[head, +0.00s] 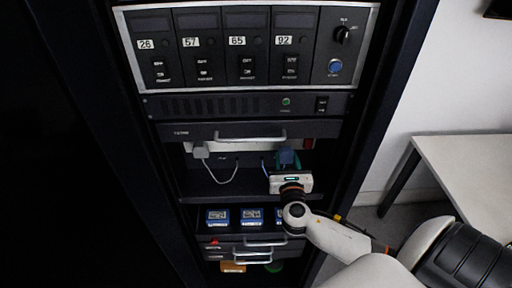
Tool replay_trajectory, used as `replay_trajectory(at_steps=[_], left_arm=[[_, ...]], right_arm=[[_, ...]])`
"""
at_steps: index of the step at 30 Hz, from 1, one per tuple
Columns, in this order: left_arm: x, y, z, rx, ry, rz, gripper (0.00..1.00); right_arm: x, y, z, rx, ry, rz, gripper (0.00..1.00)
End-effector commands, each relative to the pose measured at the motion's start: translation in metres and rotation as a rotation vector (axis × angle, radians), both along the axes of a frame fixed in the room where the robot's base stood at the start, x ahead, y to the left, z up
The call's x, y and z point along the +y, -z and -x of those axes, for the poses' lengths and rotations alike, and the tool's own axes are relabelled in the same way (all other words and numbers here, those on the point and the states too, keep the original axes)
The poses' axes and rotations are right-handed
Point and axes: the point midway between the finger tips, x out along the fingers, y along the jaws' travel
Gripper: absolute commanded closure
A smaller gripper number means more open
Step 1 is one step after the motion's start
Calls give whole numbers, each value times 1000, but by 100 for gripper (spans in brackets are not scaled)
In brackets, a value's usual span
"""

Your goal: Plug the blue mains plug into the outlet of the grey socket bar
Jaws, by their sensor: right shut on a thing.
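The blue mains plug (287,156) is in the recess of the rack, at the right end of the grey socket bar (240,148). My right gripper (286,163) is shut on it, reaching in from the lower right. The plug is in front of or against the bar; I cannot tell whether its pins are in the outlet, as the plug hides that spot. A blue cable (263,164) shows just left of the gripper. My left gripper is not in view.
A grey plug (201,150) with a pale cable sits at the bar's left end. A drawer handle (250,138) juts out just above. A white table (465,165) is outside the rack at right.

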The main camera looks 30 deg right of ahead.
Motion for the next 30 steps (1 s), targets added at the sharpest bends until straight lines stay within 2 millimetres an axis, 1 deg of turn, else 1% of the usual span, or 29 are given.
replay_trajectory(at_steps=[4, 17, 30], left_arm=[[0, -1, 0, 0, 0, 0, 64], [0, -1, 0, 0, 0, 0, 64], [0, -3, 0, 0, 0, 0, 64]], right_arm=[[-3, 0, -5, -1, 1, -1, 81], [-4, 0, -7, -1, 0, -1, 81], [-8, 0, -13, 0, 0, -1, 81]])
